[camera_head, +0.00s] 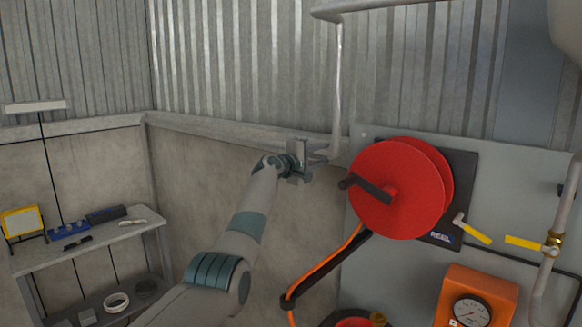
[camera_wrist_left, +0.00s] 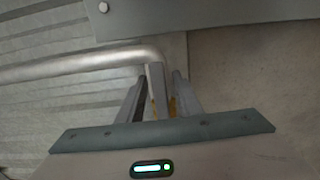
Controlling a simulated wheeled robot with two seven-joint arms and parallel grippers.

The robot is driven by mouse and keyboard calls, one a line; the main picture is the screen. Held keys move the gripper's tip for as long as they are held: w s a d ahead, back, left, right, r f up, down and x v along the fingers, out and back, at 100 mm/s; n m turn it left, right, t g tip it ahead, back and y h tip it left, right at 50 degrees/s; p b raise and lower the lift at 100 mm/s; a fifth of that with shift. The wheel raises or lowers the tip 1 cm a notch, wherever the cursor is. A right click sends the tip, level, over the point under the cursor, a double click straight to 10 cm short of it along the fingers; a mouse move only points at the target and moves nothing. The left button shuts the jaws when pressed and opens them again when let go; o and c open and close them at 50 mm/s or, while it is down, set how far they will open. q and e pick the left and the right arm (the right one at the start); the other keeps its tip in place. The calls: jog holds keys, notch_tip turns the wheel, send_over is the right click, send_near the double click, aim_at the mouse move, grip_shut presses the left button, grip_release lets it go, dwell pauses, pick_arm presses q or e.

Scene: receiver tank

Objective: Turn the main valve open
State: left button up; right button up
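A brass valve (camera_head: 552,244) sits on the vertical pipe at the far right in the head view. Its yellow lever (camera_head: 525,243) points left, nearly level. A second yellow lever (camera_head: 475,232) slants down right beside the reel. I cannot tell from markings which is the main valve. My left gripper (camera_head: 321,153) is up and left of the red reel, well away from both levers. Its fingers are apart, beside the lower end of a thin grey pipe. In the left wrist view, the open fingers (camera_wrist_left: 158,78) show no clear object held. My right gripper is not in view.
The red hose reel (camera_head: 392,190) with a dark crank stands between my left gripper and the levers. An orange gauge box (camera_head: 478,296) is below them. A grey pipe (camera_head: 336,85) hangs by the gripper. A shelf (camera_head: 95,246) stands left.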

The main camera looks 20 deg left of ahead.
pick_arm(q)
jog(key=shift+b+v, duration=0.45)
jog(key=shift+v, duration=0.5)
jog(key=b+v, duration=0.5)
jog(key=v, duration=0.9)
jog(key=shift+s+b, duration=0.25)
jog(key=shift+b, duration=0.05)
jog(key=shift+a, duration=0.1)
